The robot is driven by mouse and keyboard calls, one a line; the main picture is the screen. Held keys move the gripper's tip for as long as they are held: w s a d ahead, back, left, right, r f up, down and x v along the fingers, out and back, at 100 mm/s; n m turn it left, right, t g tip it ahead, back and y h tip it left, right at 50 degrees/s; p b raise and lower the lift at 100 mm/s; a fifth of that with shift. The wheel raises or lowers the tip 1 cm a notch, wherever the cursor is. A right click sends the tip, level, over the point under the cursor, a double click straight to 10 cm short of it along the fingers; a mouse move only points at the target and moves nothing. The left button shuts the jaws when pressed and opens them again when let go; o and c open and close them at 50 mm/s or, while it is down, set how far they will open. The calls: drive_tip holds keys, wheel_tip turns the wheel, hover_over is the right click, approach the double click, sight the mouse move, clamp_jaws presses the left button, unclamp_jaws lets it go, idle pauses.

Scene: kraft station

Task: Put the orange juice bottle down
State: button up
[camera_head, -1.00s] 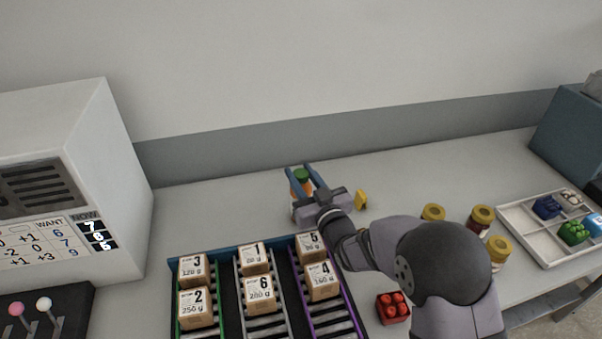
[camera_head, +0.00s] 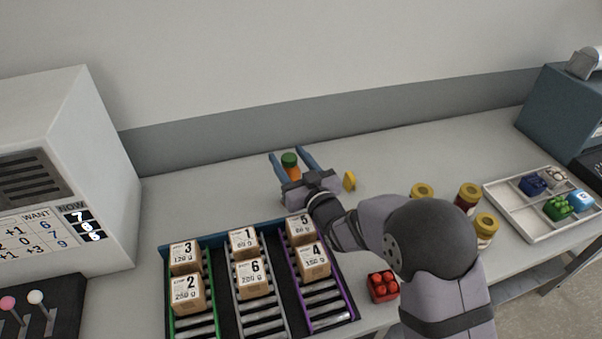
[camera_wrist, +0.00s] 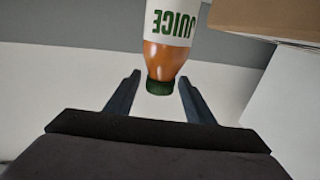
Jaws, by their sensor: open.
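The orange juice bottle (camera_head: 291,170), orange with a green cap, stands upright on the table near the back wall. My gripper (camera_head: 291,151) is open around it, with a blue finger on each side and a gap visible on both sides. In the wrist view the bottle (camera_wrist: 166,62) shows its white JUICE label and dark green cap between the spread fingers of my gripper (camera_wrist: 160,85). My gripper's body hides the lower part of the bottle in the head view.
A rack (camera_head: 204,240) with several numbered boxes is in front. A yellow piece (camera_head: 349,181) lies just right of my gripper. Several jars (camera_head: 467,196), a red block (camera_head: 382,286) and a white tray (camera_head: 511,205) are farther right. A white machine (camera_head: 95,150) stands left.

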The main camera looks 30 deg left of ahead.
drive_tip(key=shift+s+d, duration=0.15)
drive_tip(key=shift+d, duration=0.1)
drive_tip(key=b+v, duration=0.4)
drive_tip(key=v, duration=0.7)
drive_tip(key=shift+d, duration=0.2)
drive_tip(key=shift+s, duration=0.1)
